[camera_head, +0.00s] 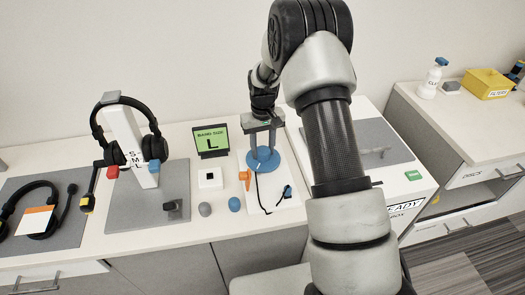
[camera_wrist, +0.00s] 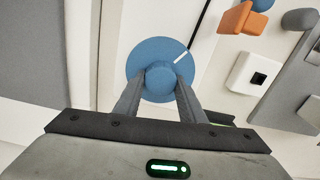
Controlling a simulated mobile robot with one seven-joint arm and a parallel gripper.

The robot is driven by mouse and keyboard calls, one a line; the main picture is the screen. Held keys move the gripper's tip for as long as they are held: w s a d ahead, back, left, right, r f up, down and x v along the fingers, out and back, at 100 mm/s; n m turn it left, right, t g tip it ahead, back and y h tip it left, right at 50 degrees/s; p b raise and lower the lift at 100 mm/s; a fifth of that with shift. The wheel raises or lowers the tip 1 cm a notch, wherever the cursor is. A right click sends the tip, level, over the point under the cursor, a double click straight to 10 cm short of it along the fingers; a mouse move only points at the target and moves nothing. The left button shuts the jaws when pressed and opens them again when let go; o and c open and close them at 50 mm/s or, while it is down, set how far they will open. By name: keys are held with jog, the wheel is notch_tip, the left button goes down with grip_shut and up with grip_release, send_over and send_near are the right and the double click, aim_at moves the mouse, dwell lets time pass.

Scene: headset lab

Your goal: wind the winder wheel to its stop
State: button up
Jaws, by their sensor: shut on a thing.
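The winder wheel (camera_wrist: 147,54) is a blue disc with a raised blue hub and a white mark on its rim. In the wrist view the white mark points to the upper right. The wheel also shows in the head view (camera_head: 263,160), on a white board right of the small sign. My gripper (camera_wrist: 159,86) is above the wheel, with its two grey fingers on either side of the hub, shut on it. In the head view my gripper (camera_head: 262,147) points down onto the wheel. A thin black cable runs from near the wheel.
An orange clip (camera_head: 245,178) and a white box with a black square (camera_head: 210,179) lie left of the wheel. A green sign reading L (camera_head: 211,141) stands behind. Headphones (camera_head: 127,103) hang on a stand at left. A white box (camera_head: 372,150) stands right.

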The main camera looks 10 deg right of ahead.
aim_at(263, 149)
jog(key=m, duration=0.4)
jog(key=shift+d+m+b, duration=0.1)
jog(key=shift+m+b, duration=0.3)
dwell(0.4)
jog(key=o, duration=1)
jog(key=shift+o, duration=0.2)
notch_tip(263, 149, up, 18)
jog(key=p, duration=0.1)
jog(key=shift+f, duration=0.25)
